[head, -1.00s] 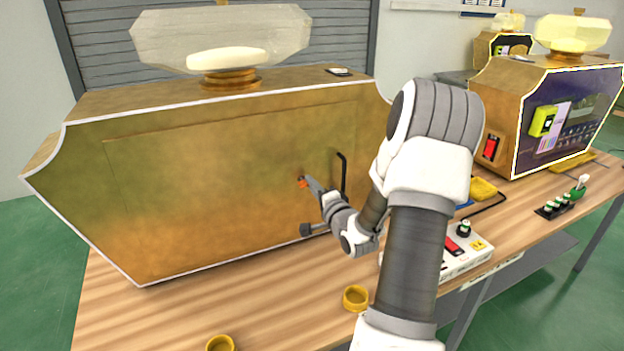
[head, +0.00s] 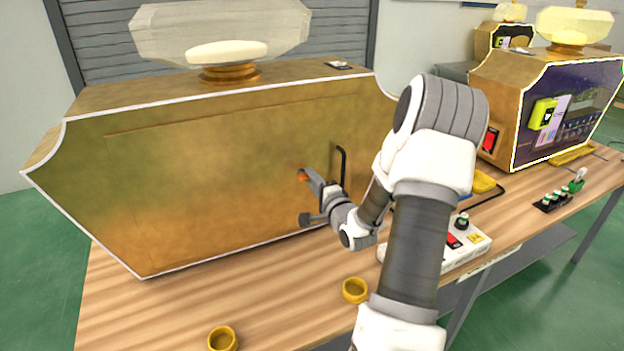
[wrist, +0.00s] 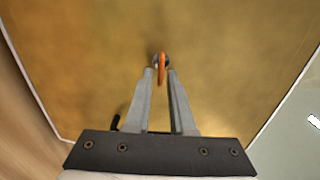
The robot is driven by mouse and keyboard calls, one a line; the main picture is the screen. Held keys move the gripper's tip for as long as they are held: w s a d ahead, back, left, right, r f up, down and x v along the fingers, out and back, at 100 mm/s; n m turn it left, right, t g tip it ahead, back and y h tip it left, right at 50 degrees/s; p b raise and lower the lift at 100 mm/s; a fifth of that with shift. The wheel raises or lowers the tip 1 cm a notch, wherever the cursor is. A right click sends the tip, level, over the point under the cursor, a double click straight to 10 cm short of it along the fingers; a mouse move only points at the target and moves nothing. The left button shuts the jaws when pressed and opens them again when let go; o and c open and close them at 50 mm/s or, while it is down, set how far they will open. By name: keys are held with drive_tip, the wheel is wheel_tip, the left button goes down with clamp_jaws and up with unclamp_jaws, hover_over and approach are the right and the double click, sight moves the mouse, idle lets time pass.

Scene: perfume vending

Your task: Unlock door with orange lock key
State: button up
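The orange key (wrist: 162,68) stands at a round grey lock (wrist: 157,57) in the gold door (wrist: 220,50). In the head view the orange key (head: 302,175) shows as a small orange spot on the door (head: 190,170) of the large gold machine. My gripper (wrist: 161,72) has its fingertips on either side of the key's near end, close against it. It also shows in the head view (head: 308,178), reaching the door from the right. How deep the key sits in the lock cannot be seen. The door looks flush with the machine front.
A black handle (head: 343,165) stands out from the door just right of my gripper. Two yellow rings (head: 355,290) (head: 222,339) lie on the wooden table (head: 170,310). A white control box (head: 470,243) and a second gold machine (head: 500,95) are to the right.

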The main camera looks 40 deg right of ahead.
drive_tip(key=shift+o, duration=0.8)
drive_tip(key=p+v, duration=0.2)
drive_tip(key=v, duration=1.5)
drive_tip(key=shift+s, duration=0.2)
drive_tip(key=shift+a, duration=0.1)
